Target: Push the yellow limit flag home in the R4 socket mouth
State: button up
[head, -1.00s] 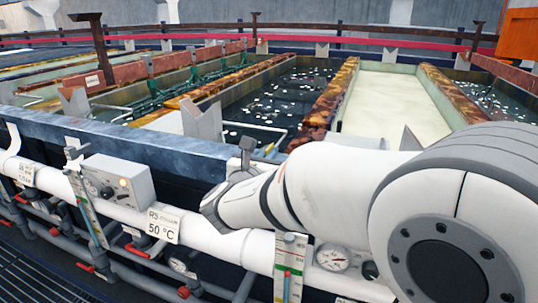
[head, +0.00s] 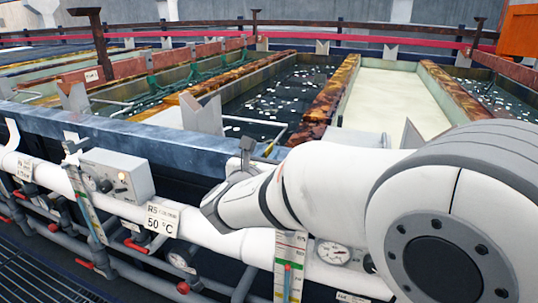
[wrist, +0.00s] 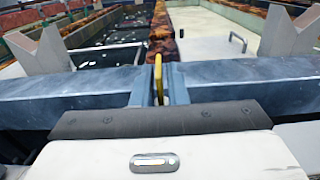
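The yellow limit flag (wrist: 158,72) stands as a thin, upright strip at the blue rail in the wrist view, between two blue-grey cheeks (wrist: 178,84) that look like the socket mouth. Its lower end is hidden, so I cannot tell how deep it sits. In the head view a small yellow strip (head: 270,149) shows just right of my gripper (head: 246,152). In the wrist view my gripper's dark front plate (wrist: 160,120) lies just in front of the flag. I cannot make out separate fingertips or see contact.
The blue rail (head: 120,130) runs along the tank fronts. Behind it are a dark tank (head: 285,95) with floating white pieces and a pale tank (head: 395,100), with a rusty divider (head: 335,95) between. White pipework (head: 200,230), a control box (head: 118,172) and gauges lie below.

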jog(key=o, duration=0.3)
jog(key=shift+o, duration=0.2)
jog(key=v, duration=0.7)
jog(key=shift+s, duration=0.4)
jog(key=s+d+f+m+g+h+p, duration=0.25)
jog(key=d+m+g, duration=0.3)
jog(key=d, duration=0.35)
jog(key=s+d+f+m+g+h+p, duration=0.1)
jog(key=s+d+m+g+p, duration=0.2)
jog(key=d+m, duration=0.45)
jog(key=s+d+m+g+y+p, duration=0.1)
jog(key=s+m+g+y+p, duration=0.1)
jog(key=s+m, duration=0.4)
jog(key=s+d+f+m+g+y+p, duration=0.1)
jog(key=s+m+y, duration=0.5)
jog(key=m, duration=0.7)
jog(key=d+g+y+p, duration=0.1)
jog(key=g+p, duration=0.1)
jog(key=g, duration=0.1)
jog(key=shift+s, duration=0.25)
